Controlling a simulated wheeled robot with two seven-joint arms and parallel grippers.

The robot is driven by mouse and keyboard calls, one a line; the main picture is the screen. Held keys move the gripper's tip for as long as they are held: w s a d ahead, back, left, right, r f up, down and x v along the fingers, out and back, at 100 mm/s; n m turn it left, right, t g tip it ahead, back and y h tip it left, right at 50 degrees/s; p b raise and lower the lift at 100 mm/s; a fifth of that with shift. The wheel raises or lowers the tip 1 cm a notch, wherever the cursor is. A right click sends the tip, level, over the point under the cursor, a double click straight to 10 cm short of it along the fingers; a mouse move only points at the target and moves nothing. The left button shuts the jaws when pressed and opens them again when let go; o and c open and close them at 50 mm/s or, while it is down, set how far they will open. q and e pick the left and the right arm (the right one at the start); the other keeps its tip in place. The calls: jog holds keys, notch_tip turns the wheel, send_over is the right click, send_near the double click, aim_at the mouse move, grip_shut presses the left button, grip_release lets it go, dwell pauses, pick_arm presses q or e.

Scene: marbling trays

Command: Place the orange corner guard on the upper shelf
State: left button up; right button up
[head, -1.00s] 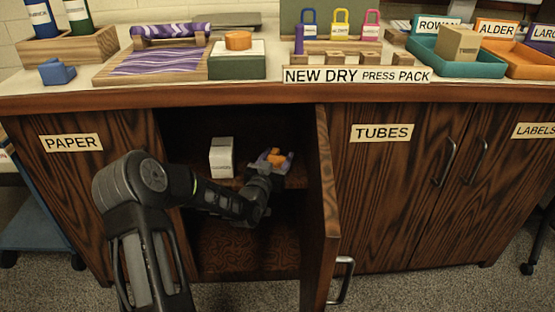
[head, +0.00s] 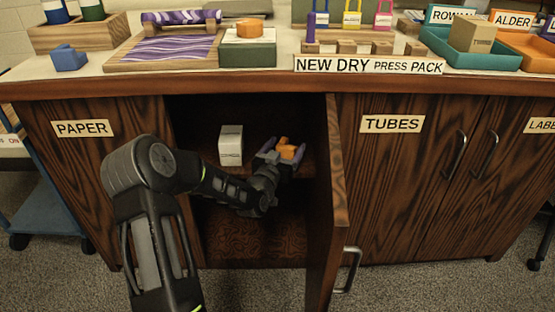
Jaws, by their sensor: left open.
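The orange corner guard (head: 288,151) sits at the upper shelf (head: 258,168) inside the open cabinet, right of a white box. My left gripper (head: 285,150) reaches in from the left, with its purple-grey fingers apart on either side of the guard. The fingers look open around it, and the gripper body hides part of the guard's underside. I cannot tell whether a finger still touches it. My right gripper is not in view.
The white box (head: 230,146) stands left of my gripper on the same shelf. The open cabinet door (head: 328,205) stands close to the right. The countertop edge (head: 230,88) runs above the opening. The lower compartment (head: 255,238) looks empty.

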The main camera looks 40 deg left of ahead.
pick_arm(q)
jog(key=p+v, duration=0.2)
jog(key=v, duration=0.9)
jog(key=shift+s, duration=0.2)
